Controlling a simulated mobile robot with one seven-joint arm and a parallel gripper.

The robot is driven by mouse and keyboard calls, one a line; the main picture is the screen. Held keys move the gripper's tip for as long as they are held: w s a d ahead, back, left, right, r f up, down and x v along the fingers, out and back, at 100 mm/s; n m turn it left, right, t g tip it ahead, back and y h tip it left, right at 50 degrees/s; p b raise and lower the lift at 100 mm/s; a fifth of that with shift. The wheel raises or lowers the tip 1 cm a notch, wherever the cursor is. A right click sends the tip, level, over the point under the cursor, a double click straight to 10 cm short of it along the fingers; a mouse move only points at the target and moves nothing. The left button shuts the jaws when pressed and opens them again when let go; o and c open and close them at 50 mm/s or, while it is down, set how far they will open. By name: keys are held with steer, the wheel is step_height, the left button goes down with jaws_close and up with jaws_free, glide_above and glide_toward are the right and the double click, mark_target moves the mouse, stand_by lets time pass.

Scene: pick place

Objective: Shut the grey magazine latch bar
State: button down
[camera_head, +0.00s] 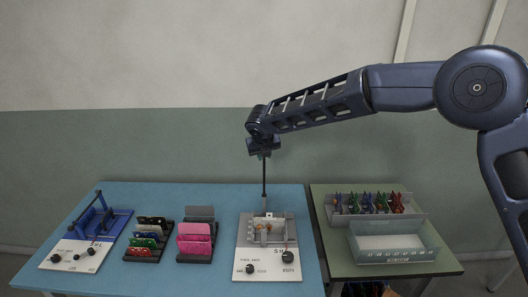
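A small orange-brown part shows there too. My gripper (264,207) points straight down on a long thin dark shaft over the back of this machine. Its tip is at or just above the machine; I cannot tell whether it touches. The fingers are too small to tell open from shut.
A blue-framed machine (110,222) stands at the left. Racks with dark, red and green pieces (147,240) and pink pieces (196,240) stand between. On the green table right are a grey rack (420,219) of coloured clips and a clear bin (395,257).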

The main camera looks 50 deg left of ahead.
steer(key=s+d, duration=0.3)
steer(key=shift+s+f, duration=0.1)
steer(key=shift+f, duration=0.2)
steer(key=s+d+f+t+y, duration=0.4)
steer(key=s+d+f, duration=0.1)
steer(key=f, duration=0.4)
steer(key=s+d+f+t+y, duration=0.4)
steer(key=s+d+f, duration=0.1)
steer(key=f, duration=0.4)
steer(key=shift+s+d+t, duration=0.3)
steer(key=shift+d+t, duration=0.05)
steer(key=shift+t, duration=0.05)
steer(key=shift+f, duration=0.15)
steer(key=c, duration=1.3)
jaws_free()
steer(key=v, duration=1)
steer(key=shift+s+d+f, duration=0.1)
steer(key=shift+s+d, duration=0.15)
steer(key=shift+d, duration=0.1)
